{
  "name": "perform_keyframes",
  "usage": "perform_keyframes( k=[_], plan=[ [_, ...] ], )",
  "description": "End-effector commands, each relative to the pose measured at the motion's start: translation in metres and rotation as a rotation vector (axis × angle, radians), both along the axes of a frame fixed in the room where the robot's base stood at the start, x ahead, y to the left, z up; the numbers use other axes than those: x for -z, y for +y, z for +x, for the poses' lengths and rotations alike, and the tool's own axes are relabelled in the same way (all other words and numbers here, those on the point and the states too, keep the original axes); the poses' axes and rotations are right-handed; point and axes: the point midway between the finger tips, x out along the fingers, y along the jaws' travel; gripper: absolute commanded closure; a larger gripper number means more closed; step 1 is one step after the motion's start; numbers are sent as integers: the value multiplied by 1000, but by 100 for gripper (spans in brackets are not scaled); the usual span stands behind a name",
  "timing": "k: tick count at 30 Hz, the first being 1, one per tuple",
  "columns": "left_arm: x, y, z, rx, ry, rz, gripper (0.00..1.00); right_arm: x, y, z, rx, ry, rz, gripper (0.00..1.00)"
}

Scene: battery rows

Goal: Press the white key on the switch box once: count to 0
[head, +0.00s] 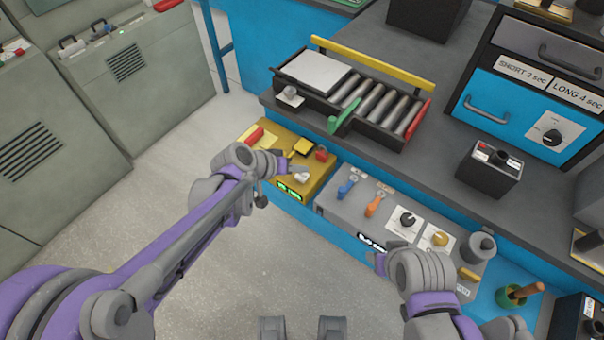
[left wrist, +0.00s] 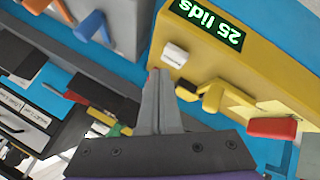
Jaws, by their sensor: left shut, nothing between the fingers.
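The yellow switch box (head: 317,182) stands at the left end of the low blue ledge. Its white key (head: 303,176) also shows in the left wrist view (left wrist: 175,55), next to a green-lit display (left wrist: 212,22) reading "25 lids" upside down. My left gripper (left wrist: 156,74) is shut and empty, its tips close beside the white key. I cannot tell whether they touch it. In the head view my left wrist reaches over the box's left part. My right wrist is over the grey box at the right; its fingers are hidden.
The yellow box also carries yellow levers and a red part (left wrist: 272,128). Beside it a grey box (head: 345,210) has blue and orange switches and knobs. Behind stands a roller conveyor (head: 370,100) on the dark counter.

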Motion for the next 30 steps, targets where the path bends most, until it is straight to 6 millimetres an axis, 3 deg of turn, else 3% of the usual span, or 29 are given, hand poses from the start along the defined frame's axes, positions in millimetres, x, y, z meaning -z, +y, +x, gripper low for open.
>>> perform_keyframes(
  k=[30],
  plan=[
    [10, 0, 0, 0, 0, 0, 100, 8, 0, -1, 0, 2, 0, 50]
  ],
)
